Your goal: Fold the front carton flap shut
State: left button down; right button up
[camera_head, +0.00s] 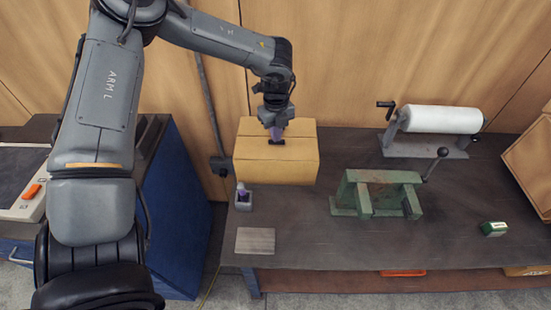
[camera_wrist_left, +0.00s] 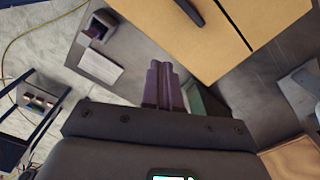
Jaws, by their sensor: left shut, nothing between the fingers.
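The tan carton (camera_head: 260,170) stands on the dark workbench at the wall side, left of the green press. It also shows at the top of the wrist view (camera_wrist_left: 235,45), with a dark seam line and a dark slot. I cannot tell which panel is the front flap or how far it is folded. My left gripper (camera_head: 276,132) overlaps the carton's upper part in the head view. Its purple fingers (camera_wrist_left: 160,68) are together and empty, and in the wrist view they appear beside the carton. Whether they touch it is unclear. My right gripper is not in view.
A green metal fixture (camera_head: 380,178) with a lever and a white roll on a stand (camera_head: 440,120) are to the right. A small green box (camera_head: 494,228), a grey plate (camera_head: 255,240) and a small grey holder (camera_head: 243,201) lie on the workbench (camera_head: 310,235). The bench front is mostly clear.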

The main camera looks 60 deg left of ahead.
pick_arm(q)
jog(key=shift+r+p, duration=1.15)
jog(key=shift+r, duration=1)
jog(key=s+d+f+t+h, duration=0.1)
jog(key=s+d+f, duration=0.1)
jog(key=f, duration=0.5)
jog(key=s+d+f+t, duration=0.1)
jog(key=f+t, duration=0.1)
jog(key=f, duration=0.4)
jog(key=s+d+f+n+t+y, duration=0.15)
jog(key=d+f+n, duration=0.25)
jog(key=d, duration=0.5)
jog(key=s+d+f+n+t, duration=0.3)
jog(key=d+f+n, duration=0.15)
jog(key=d, duration=0.45)
jog(key=s+d+r+n+g, duration=0.45)
jog(key=s+d+n, duration=0.35)
jog(key=d, duration=0.3)
notch_tip(320, 180, up, 19)
jog(key=p, duration=1.9)
jog(key=shift+a+t+h, duration=0.3)
jog(key=shift+h, duration=0.05)
